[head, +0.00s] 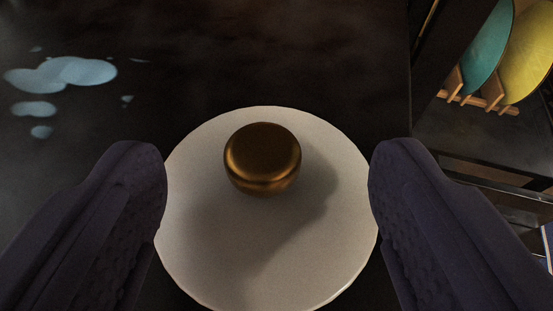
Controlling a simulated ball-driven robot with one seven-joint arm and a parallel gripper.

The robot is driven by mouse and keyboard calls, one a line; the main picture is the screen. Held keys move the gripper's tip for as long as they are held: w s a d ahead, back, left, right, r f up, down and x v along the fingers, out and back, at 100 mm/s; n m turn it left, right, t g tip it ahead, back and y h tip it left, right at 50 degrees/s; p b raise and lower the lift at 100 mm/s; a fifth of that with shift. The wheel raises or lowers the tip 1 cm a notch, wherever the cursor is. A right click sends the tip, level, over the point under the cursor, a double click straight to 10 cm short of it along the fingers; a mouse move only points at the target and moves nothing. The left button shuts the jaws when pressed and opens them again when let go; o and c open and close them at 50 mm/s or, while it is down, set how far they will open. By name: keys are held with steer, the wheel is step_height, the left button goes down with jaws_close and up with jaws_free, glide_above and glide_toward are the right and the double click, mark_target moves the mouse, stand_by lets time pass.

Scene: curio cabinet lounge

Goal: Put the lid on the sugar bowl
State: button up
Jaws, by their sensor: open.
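A round white lid (215,240) with a shiny bronze knob (262,158) near its top edge shows in the middle of the head view. My gripper (268,158) is open, with one dark finger at the left edge of the lid and one at the right. The knob is between the fingers and apart from both. Contact between the fingers and the lid's rim cannot be told from here. I do not make out the sugar bowl, and what lies under the lid is hidden.
The lid is over a dark surface (270,50). Pale blue splotches (65,75) mark it at the left. At the right, a dark-framed shelf (455,125) holds a teal plate (485,50) and a yellow plate (527,55) in a wooden rack (480,103). The surface beyond the lid is clear.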

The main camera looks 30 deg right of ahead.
mark_target(278, 165)
steer(key=x, duration=0.3)
steer(key=shift+w+f, duration=0.1)
jaws_close()
steer(key=shift+r, duration=0.55)
steer(key=r, duration=0.1)
steer(key=s+r+p, duration=0.1)
steer(key=shift+r, duration=0.35)
steer(key=s+d+r+b, duration=0.1)
steer(key=s+b, duration=0.5)
steer(key=s, duration=0.9)
steer(key=shift+d, duration=0.3)
